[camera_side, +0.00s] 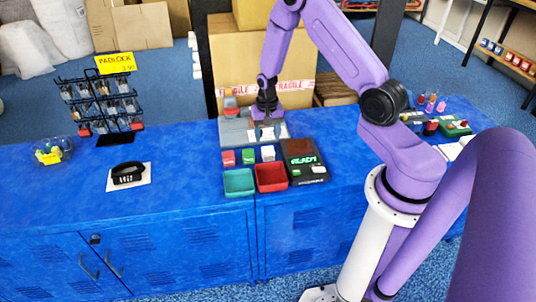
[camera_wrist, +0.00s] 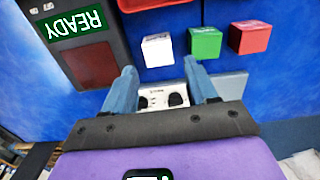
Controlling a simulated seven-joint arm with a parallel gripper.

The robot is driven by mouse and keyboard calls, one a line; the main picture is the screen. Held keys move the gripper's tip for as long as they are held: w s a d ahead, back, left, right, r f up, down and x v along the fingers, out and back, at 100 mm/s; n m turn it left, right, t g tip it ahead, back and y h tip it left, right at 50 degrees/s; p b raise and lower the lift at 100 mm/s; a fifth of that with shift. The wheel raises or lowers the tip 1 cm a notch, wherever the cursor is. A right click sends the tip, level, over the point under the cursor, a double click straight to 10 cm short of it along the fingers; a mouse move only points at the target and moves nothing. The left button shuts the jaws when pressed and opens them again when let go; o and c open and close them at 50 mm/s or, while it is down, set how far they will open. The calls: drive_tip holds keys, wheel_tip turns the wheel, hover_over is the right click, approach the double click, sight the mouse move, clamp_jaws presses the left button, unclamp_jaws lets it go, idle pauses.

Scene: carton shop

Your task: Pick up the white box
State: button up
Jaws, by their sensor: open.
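The white box (camera_side: 268,153) is a small cube on the blue bench, at the right end of a short row with a green box (camera_side: 248,156) and a red box (camera_side: 228,158). In the wrist view the white box (camera_wrist: 157,50) lies just past my fingertips, roughly in line with the gap between them. My gripper (camera_side: 267,131) is behind the row in the side view, over a grey fixture. In the wrist view my gripper (camera_wrist: 160,67) has its fingers spread, with no box between them. I cannot tell its exact height above the bench.
A dark device reading READY (camera_side: 304,160) stands close to the right of the white box. A green tray (camera_side: 239,182) and a red tray (camera_side: 271,178) sit in front of the row. The grey fixture (camera_side: 235,131) is behind. The bench left of the row is mostly clear.

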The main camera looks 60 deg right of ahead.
sight(268, 150)
drive_tip(key=shift+s+f, duration=0.15)
drive_tip(key=shift+f, duration=4.1)
drive_tip(key=shift+d, duration=0.1)
drive_tip(key=c, duration=0.7)
